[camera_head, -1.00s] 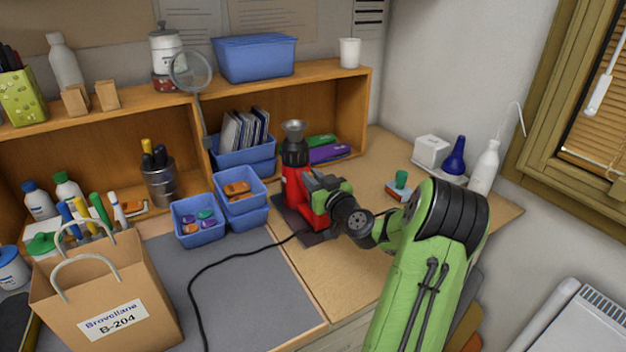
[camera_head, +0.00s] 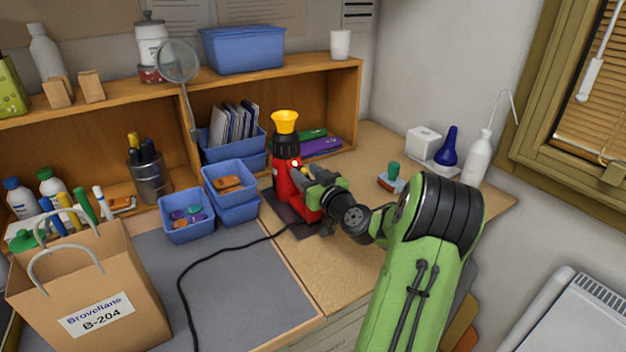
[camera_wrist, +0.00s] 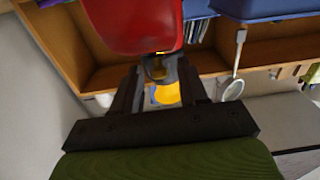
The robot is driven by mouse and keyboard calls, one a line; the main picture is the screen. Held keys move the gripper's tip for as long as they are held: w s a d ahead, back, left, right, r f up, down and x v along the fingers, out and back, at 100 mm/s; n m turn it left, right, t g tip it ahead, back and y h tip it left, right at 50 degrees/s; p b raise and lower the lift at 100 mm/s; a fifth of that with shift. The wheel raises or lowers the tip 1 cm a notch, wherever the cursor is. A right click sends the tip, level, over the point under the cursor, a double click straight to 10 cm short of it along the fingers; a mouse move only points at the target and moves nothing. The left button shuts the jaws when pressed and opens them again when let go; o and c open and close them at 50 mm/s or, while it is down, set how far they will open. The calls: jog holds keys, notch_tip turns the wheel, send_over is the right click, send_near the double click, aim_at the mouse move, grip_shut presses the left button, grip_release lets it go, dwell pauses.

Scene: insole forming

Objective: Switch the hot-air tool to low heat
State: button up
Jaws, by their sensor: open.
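The hot-air tool (camera_head: 283,182) stands upright on a dark base at the back of the bench. It has a red body, a black collar and a yellow nozzle (camera_head: 285,121) pointing up. A small red light (camera_head: 295,163) glows on its side. My gripper (camera_head: 311,175) is at the right side of the tool, open. The switch's setting cannot be read.
A black cable (camera_head: 215,256) runs from the tool across the grey mat (camera_head: 245,285). Blue bins (camera_head: 187,229) stand left of the tool, and a shelf (camera_head: 345,90) is behind it. A stamp (camera_head: 393,178) and white bottle (camera_head: 479,158) are to the right. A paper bag (camera_head: 95,300) stands front left.

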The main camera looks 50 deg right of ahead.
jog(key=b+v, duration=0.3)
jog(key=v, duration=1.2)
jog(key=shift+s, duration=0.25)
jog(key=shift+w+a, duration=0.1)
